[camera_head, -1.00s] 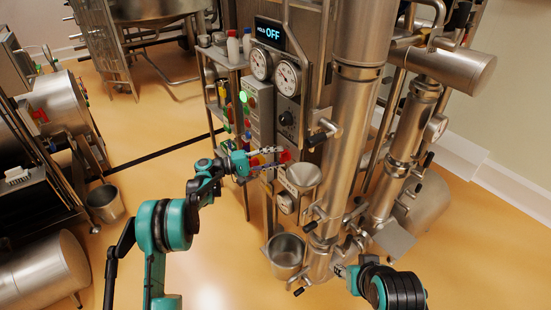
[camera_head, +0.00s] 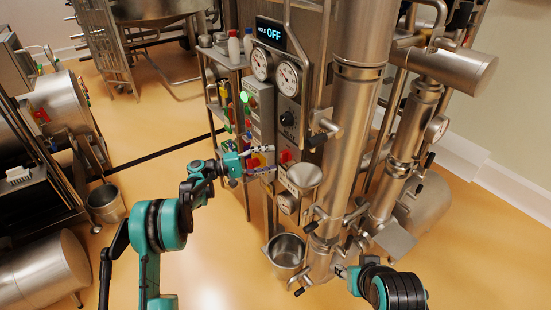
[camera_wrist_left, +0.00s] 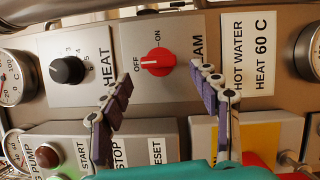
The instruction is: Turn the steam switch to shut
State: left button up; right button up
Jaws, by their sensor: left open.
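The steam switch is a red knob (camera_head: 285,156) on a grey plate on the front of the machine. In the left wrist view the red knob (camera_wrist_left: 158,62) sits between the words OFF and ON, beside a partly hidden label ending in "AM". I cannot surely tell which word it points at. My left gripper (camera_head: 274,160) is open and empty just left of the switch in the head view. Its purple-padded fingers (camera_wrist_left: 160,85) spread to either side of the knob and look clear of it. My right gripper (camera_head: 341,270) is low by the steel column; its jaw state is unclear.
A black HEAT knob (camera_wrist_left: 67,70) is beside the switch. A button box (camera_head: 260,105) with a green light, a yellow panel (camera_wrist_left: 262,140), a steel funnel (camera_head: 304,175) and a steel pot (camera_head: 285,253) are close by. Open floor (camera_head: 215,245) lies to the left.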

pick_arm(q)
jog(key=v, duration=0.9)
dwell(0.3)
jog(key=s+d+r+y, duration=0.2)
jog(key=s+r+y, duration=0.1)
jog(key=s+y, duration=0.3)
jog(key=s+d+r+y, duration=0.3)
jog(key=s, duration=0.6)
jog(key=s+a+f+m+t+y, duration=0.1)
jog(key=s+a+f+y, duration=0.1)
jog(key=s, duration=0.5)
jog(key=s+a+f+m+t+y, duration=0.1)
jog(key=s+a+y, duration=0.3)
jog(key=s, duration=0.4)
jog(key=s+a+f+m+y, duration=0.2)
jog(key=s+a+f+y, duration=0.1)
jog(key=s, duration=0.5)
jog(key=shift+a+t, duration=0.4)
jog(key=shift+a, duration=0.3)
